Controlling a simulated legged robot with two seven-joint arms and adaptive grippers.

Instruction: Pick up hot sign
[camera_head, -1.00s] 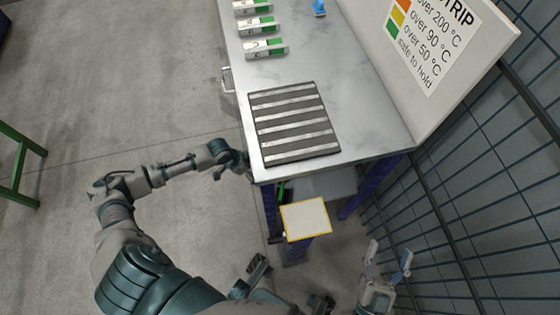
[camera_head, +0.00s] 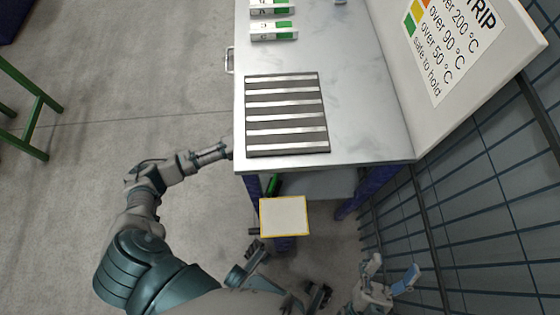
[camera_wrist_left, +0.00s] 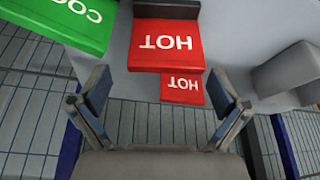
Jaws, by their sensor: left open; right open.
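A red sign with white HOT lettering (camera_wrist_left: 165,45) shows upside down in the left wrist view, ahead of my left gripper (camera_wrist_left: 158,92). A smaller red HOT face (camera_wrist_left: 182,88) shows just below it; I cannot tell whether both belong to one sign. My left gripper is open, with its fingers apart and nothing held between them. In the head view the left arm reaches the table's near left edge, and its fingers are hard to make out. My right gripper (camera_head: 390,281) is open and empty at the lower right, away from the table. No red HOT face is readable in the head view.
A green sign (camera_wrist_left: 70,18) stands left of the red one. The table (camera_head: 360,100) carries a dark slatted plate (camera_head: 287,128) and green-white blocks (camera_head: 274,31). A board (camera_head: 425,45) stands along its right side. A yellow-edged white panel (camera_head: 284,216) sits below the front edge.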

